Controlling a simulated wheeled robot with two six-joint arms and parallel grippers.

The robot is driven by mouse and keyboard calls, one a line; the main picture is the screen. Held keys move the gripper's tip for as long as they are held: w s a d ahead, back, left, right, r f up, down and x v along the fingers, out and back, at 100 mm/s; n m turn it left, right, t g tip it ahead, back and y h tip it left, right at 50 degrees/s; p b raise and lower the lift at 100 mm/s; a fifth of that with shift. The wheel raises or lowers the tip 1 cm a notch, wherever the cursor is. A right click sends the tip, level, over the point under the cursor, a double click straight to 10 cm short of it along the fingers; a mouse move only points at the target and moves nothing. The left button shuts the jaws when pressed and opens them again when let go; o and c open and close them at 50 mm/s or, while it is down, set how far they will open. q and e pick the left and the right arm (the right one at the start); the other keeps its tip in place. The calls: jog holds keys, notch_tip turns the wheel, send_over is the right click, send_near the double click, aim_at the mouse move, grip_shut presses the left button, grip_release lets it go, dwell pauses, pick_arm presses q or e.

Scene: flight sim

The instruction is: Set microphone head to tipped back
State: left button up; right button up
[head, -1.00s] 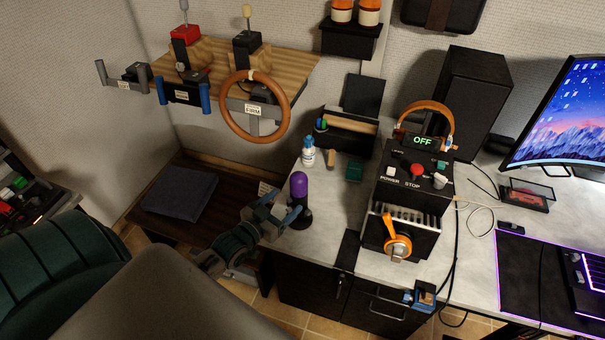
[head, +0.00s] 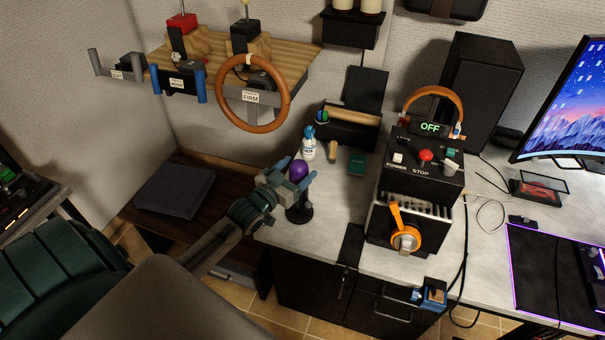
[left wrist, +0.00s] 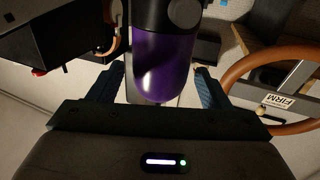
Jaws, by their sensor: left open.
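The microphone has a purple head (head: 298,170) above a black round base (head: 298,214) on the left part of the grey desk. In the left wrist view the purple head (left wrist: 160,62) sits between my two blue fingers, with a dark part beyond it. My left gripper (head: 295,175) is open around the head, with a visible gap on each side in the wrist view. My fingers hide part of the head and its mount in the head view, so its exact tilt is hard to tell. My right gripper is not in view.
A white-blue bottle (head: 309,146) stands just behind the microphone. A black control box (head: 420,178) with an orange lever stands to its right. A wooden shelf with a steering wheel (head: 221,104) hangs at the back left. Bare desk lies between microphone and box.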

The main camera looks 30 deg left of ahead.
pick_arm(q)
jog(key=shift+w+d+b, duration=0.15)
jog(key=shift+w+b, duration=0.6)
jog(key=shift+w, duration=0.75)
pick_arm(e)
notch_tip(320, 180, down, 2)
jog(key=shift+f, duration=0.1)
